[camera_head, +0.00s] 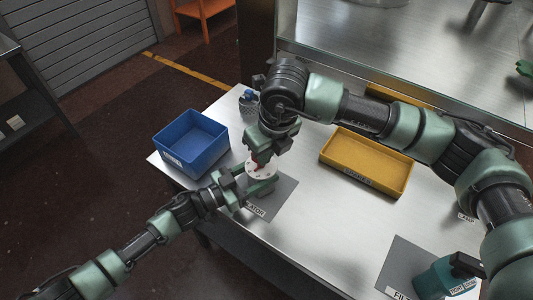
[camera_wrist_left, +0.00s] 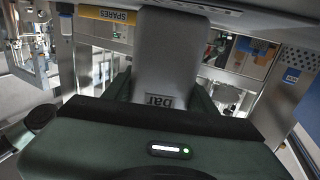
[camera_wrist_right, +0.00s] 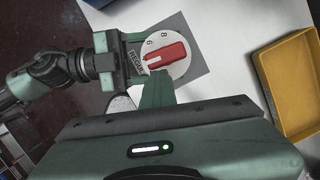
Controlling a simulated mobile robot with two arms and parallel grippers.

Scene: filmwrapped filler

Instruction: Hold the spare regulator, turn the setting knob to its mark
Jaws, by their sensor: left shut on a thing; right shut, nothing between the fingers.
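The regulator has a white dial (camera_wrist_right: 181,69) with a red setting knob (camera_wrist_right: 168,56) in the right wrist view. Printed 6 and 8 show above the knob, whose pale line lies at its left end. My left gripper (camera_head: 252,184) is shut on the regulator's grey body (camera_wrist_left: 166,62), labelled "bar" in the left wrist view. The regulator is over a grey mat (camera_head: 283,198). My right gripper (camera_head: 262,157) is shut and empty, pointing down close to the knob. Whether its fingertips touch the knob is unclear. Its finger (camera_wrist_right: 157,91) overlaps the dial's lower left edge.
A blue bin (camera_head: 191,142) stands left of the regulator, with a clear bottle (camera_head: 248,102) behind. A yellow tray (camera_head: 367,162) lies to the right, under my right arm. A teal item (camera_head: 438,279) sits on another grey mat at lower right.

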